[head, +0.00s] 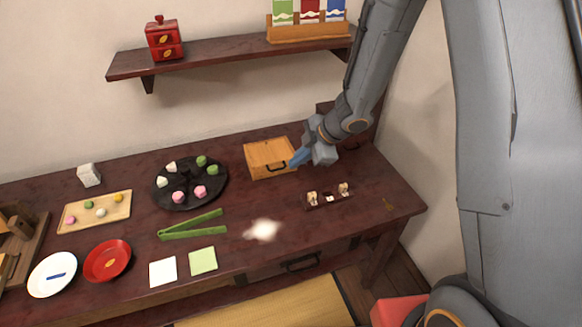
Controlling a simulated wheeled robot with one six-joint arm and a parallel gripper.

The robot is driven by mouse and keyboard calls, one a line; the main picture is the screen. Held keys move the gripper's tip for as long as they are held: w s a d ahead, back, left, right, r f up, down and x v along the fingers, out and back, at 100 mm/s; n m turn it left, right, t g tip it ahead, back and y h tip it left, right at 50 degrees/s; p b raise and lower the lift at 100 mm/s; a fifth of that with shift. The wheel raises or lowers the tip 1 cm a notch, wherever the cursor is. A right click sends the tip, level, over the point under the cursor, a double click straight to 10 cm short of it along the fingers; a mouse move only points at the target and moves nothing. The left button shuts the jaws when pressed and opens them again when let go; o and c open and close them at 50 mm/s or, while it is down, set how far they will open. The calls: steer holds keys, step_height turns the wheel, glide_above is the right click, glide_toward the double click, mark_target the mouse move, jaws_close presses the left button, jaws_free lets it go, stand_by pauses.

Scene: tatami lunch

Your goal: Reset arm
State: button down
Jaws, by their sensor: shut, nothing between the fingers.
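My arm comes down from the upper right in the head view. My gripper (299,158) is a small blue-tipped tool above the right part of the dark wooden table (240,215). Its fingers are shut with nothing visible between them. The fingertips are at the right edge of a light wooden box (268,153) with a dark handle; I cannot tell whether they touch it.
A small dark tray (313,206) with little pieces lies right of centre. A black round plate (180,201) with sweets, green tongs (190,232), a red plate (108,260) and a white plate (40,286) stand leftward. A shelf (220,58) hangs above.

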steer(key=s+d+r+m+t+h, duration=0.2)
steer(key=d+r+m+h, duration=0.4)
steer(key=d+m, duration=0.5)
steer(key=s+d+r+m+g+b, duration=0.1)
steer(key=s+r+m+g, duration=0.1)
steer(key=s+m, duration=0.3)
steer(key=s+d+r+m+g, duration=0.2)
steer(key=s+m, duration=0.2)
steer(key=s, duration=0.8)
steer(key=shift+s+d+m+b, duration=0.2)
steer(key=shift+d+m+b, duration=0.05)
steer(key=shift+m+b, duration=0.15)
